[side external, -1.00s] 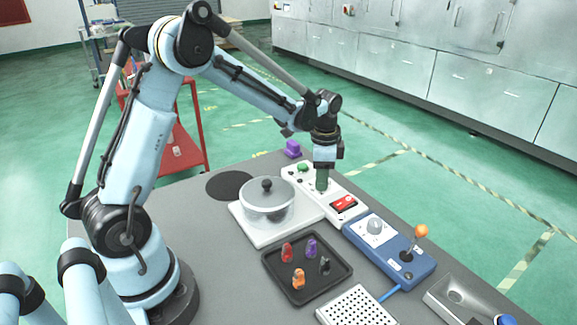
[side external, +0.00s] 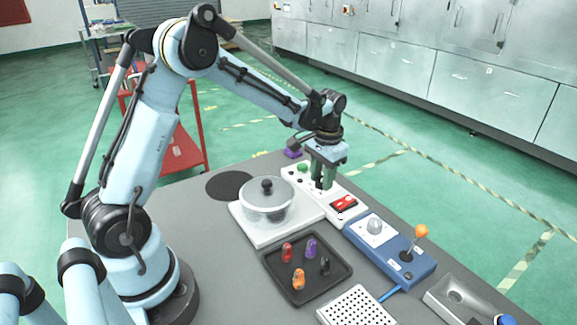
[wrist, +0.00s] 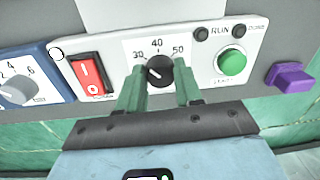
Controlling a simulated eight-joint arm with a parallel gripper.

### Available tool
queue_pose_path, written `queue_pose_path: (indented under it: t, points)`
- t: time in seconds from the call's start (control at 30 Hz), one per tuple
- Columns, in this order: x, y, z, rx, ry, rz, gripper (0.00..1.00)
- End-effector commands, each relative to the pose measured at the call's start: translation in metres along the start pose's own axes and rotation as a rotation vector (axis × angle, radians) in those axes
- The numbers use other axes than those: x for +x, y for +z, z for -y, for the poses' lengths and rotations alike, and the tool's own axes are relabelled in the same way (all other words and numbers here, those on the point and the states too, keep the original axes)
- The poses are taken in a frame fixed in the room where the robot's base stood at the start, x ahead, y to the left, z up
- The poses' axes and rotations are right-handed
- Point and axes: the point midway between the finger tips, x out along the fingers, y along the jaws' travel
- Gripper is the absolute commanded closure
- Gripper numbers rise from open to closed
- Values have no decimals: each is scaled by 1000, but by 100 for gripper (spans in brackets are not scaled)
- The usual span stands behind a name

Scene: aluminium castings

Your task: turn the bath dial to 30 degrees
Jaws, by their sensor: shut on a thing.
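The bath dial (wrist: 159,70) is a black round knob on a white panel (wrist: 203,66), with 30, 40 and 50 printed around it. Its light pointer mark faces left, toward the 30 side; I cannot read the exact angle. My gripper (wrist: 160,84) has one green finger on each side of the knob and is shut on it. In the side view my gripper (side external: 323,185) points down at the panel, and its fingers hide the dial.
A red switch (wrist: 90,75) is left of the dial and a green button (wrist: 231,62) right of it. A lidded glass pot (side external: 267,204) stands close by. A blue box (side external: 389,247) with an orange-topped lever and a dark tray (side external: 308,275) are nearby.

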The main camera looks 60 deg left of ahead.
Motion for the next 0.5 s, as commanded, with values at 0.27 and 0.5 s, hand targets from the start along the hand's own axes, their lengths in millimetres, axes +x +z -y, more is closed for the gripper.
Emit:
queue_pose_path:
  t: [0.27,0.5]
  points:
    - [0,0,0,-101,-1,6,96]
    - [0,0,0,-126,-1,7,96]
